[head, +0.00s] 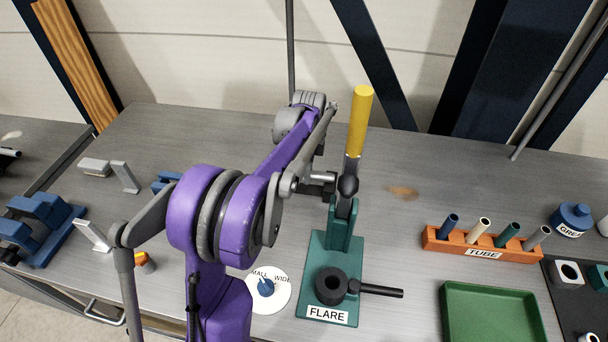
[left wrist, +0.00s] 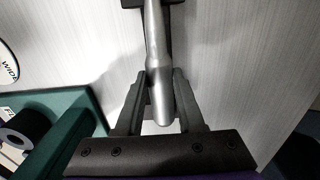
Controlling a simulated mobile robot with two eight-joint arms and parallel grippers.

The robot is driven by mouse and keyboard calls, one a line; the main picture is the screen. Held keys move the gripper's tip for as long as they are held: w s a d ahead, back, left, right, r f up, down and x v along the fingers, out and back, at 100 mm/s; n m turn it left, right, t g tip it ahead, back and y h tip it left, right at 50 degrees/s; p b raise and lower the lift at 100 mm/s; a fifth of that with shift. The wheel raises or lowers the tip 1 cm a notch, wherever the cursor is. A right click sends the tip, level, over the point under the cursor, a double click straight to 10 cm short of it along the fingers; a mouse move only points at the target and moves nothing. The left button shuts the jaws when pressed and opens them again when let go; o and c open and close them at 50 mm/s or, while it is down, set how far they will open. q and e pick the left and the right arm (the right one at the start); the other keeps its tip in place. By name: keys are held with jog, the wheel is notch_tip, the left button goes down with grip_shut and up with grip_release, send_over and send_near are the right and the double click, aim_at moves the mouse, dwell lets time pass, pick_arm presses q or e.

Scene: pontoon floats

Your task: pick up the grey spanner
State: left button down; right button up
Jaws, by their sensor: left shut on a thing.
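The grey spanner (left wrist: 156,45) shows in the left wrist view as a smooth metallic bar with a rounded near end. It runs away from my left gripper (left wrist: 160,78) to a dark piece at the top edge. The two dark fingers are shut on the bar near its rounded end. In the head view my left gripper (head: 326,188) is behind the purple arm, just left of the flare tool's upright lever. My right gripper is not in view.
The green flare tool (head: 318,252) with its yellow-handled lever (head: 359,122) stands close to the gripper. A white dial (head: 281,293) lies left of it. An orange tube rack (head: 440,242) and a green tray (head: 490,290) are at the right. The back right bench is mostly clear.

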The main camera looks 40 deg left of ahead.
pick_arm(q)
jog(key=shift+r, duration=0.1)
dwell(0.7)
notch_tip(320, 180, up, 10)
jog(key=c, duration=1.1)
grip_release()
grip_shut()
